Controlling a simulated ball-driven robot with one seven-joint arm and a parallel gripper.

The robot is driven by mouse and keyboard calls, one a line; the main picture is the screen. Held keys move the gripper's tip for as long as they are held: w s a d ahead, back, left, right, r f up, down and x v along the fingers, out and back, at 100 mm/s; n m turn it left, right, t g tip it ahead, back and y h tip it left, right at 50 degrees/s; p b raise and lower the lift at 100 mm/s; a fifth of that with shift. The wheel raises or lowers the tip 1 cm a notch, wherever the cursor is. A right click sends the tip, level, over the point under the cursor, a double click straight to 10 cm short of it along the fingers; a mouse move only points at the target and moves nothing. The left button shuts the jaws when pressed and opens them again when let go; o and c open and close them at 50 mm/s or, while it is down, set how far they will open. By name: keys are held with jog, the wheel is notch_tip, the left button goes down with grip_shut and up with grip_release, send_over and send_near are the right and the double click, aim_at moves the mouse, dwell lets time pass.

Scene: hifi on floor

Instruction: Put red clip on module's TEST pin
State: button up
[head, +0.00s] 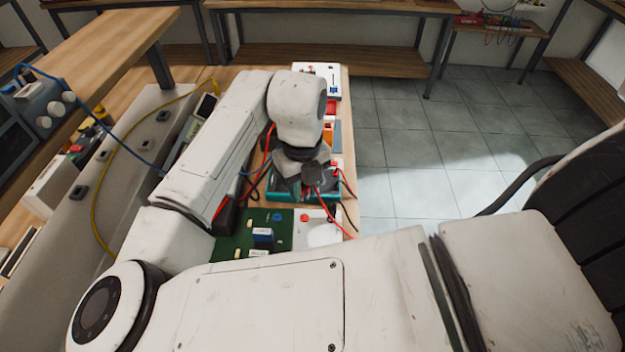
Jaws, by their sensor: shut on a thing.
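My gripper (303,186) is above the right part of the bench, pointing down over a teal-edged box (278,198). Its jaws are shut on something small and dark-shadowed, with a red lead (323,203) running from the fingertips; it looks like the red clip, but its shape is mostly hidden. A green board (233,243) with a blue block (262,235) and small white labels lies nearer to me. Beside it is a white panel (318,235) with a red knob (304,218). I cannot make out a TEST pin or read any label.
Red and black leads trail around the teal-edged box. A white unit (318,72) and red and orange items stand farther along the bench (346,95). A yellow cable (93,205) and instruments are at left. The tiled floor (430,140) at right is clear.

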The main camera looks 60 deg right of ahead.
jog(key=b, duration=0.4)
send_over(304, 217)
jog(key=shift+f, duration=2.95)
jog(key=shift+f+b, duration=0.75)
jog(key=o, duration=1)
jog(key=shift+c, duration=0.2)
notch_tip(304, 217, up, 11)
jog(key=shift+f, duration=0.1)
